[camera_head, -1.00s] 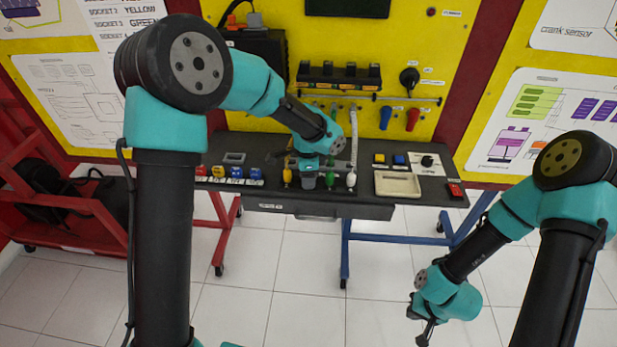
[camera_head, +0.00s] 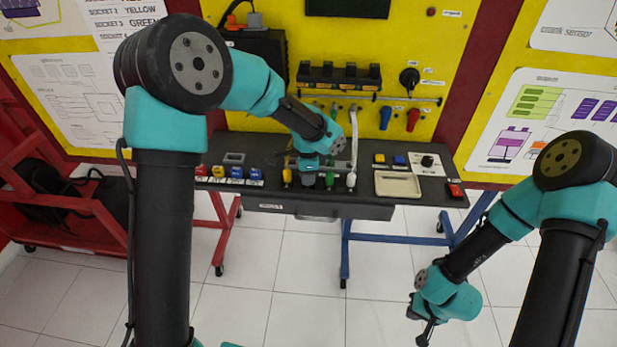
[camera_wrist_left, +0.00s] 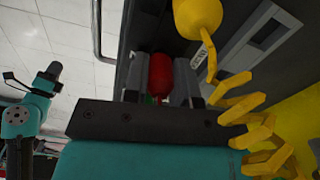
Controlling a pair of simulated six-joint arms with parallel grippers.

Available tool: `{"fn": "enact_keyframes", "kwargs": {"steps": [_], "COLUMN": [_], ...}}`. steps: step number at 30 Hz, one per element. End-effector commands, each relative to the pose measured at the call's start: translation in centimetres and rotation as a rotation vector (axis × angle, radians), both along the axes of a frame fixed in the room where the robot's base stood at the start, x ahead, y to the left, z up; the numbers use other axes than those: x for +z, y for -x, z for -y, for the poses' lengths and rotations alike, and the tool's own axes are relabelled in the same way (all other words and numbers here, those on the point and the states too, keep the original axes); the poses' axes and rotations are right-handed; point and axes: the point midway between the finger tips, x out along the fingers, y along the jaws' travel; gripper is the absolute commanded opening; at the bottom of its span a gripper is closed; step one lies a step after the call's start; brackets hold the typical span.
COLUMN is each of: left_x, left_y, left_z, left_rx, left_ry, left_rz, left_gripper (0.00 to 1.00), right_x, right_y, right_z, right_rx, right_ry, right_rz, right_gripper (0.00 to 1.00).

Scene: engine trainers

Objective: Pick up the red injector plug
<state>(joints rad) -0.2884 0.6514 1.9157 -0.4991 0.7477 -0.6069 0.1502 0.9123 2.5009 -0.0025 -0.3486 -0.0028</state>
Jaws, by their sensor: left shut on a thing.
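The red injector plug (camera_wrist_left: 160,72) shows in the left wrist view between the two grey fingers of my left gripper (camera_wrist_left: 158,80), which is shut on it. In the head view my left gripper (camera_head: 306,183) is low over the front of the bench, between the yellow and green plugs, and the red plug is hidden there. My right gripper (camera_head: 425,334) hangs in front of the bench at the lower right, away from the plugs. Its fingers are too small to tell open from shut.
A yellow plug (camera_wrist_left: 198,14) with a coiled yellow cable is close beside my left gripper. A green plug (camera_head: 330,180) and a white plug (camera_head: 351,181) stand to its right. A cream tray (camera_head: 397,193) is further right. Coloured blocks (camera_head: 236,172) line the left.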

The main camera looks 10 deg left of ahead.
Motion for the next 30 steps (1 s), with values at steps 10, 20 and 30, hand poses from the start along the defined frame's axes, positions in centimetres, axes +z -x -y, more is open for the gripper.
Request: {"fn": "enact_keyframes", "kwargs": {"steps": [10,20,30], "left_x": [0.6,3.7,4.1], "left_y": [0.0,0.2,5.8], "left_z": [0.0,0.1,1.3], "left_rx": [0.001,0.000,-0.003], "left_ry": [0.001,0.001,-0.001], "left_rz": [0.001,0.000,-0.001], "left_gripper": [0.03,0.03,0.03], "right_x": [0.0,0.0,0.0], "right_y": [0.0,0.0,0.0], "right_z": [0.0,0.0,0.0], "right_rx": [0.000,0.000,0.000], "right_ry": [0.000,0.000,0.000], "right_rz": [0.000,0.000,0.000], "right_gripper": [0.00,0.00,0.00]}}
